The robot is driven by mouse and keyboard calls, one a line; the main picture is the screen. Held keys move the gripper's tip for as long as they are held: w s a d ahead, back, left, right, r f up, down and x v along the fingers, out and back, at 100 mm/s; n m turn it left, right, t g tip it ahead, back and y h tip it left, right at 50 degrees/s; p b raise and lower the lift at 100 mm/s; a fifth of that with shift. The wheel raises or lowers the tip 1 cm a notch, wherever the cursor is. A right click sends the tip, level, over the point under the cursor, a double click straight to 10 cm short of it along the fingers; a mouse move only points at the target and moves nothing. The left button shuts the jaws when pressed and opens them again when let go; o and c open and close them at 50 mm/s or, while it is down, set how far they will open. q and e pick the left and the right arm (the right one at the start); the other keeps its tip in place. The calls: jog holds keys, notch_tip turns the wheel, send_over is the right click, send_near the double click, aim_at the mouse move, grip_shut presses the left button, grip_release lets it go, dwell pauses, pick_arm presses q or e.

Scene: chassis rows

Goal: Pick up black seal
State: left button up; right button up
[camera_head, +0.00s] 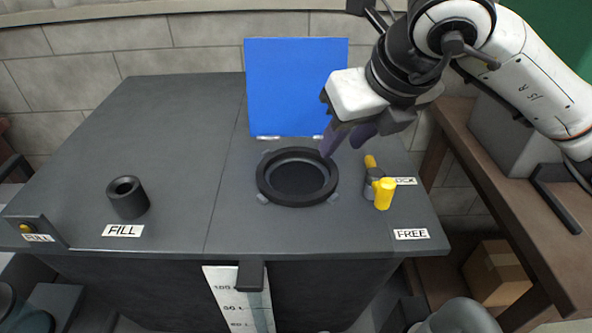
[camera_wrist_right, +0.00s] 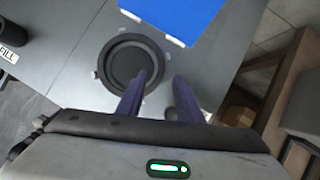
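The black seal (camera_head: 297,177) is a thick ring lying flat on the grey bench top (camera_head: 185,160), around a dark round recess. It also shows in the right wrist view (camera_wrist_right: 107,60). My right gripper (camera_head: 345,138) is at the seal's upper right rim in the head view, fingers pointing down. In the right wrist view the two purple fingers (camera_wrist_right: 160,80) are apart and empty. The left finger overlaps the seal's rim in the picture, and the right finger is outside the ring. I cannot tell if a finger touches it. My left gripper is not in view.
A blue panel (camera_head: 296,85) stands behind the seal. A yellow-handled lock lever (camera_head: 384,193) is close on its right, near a FREE label (camera_head: 411,234). A black cylinder (camera_head: 127,198) stands by the FILL label (camera_head: 122,230). The bench between is clear.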

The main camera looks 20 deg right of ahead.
aim_at(330, 162)
jog(key=shift+p+x, duration=0.3)
jog(key=shift+x, duration=2.9)
jog(key=shift+s+d, duration=0.15)
grip_shut()
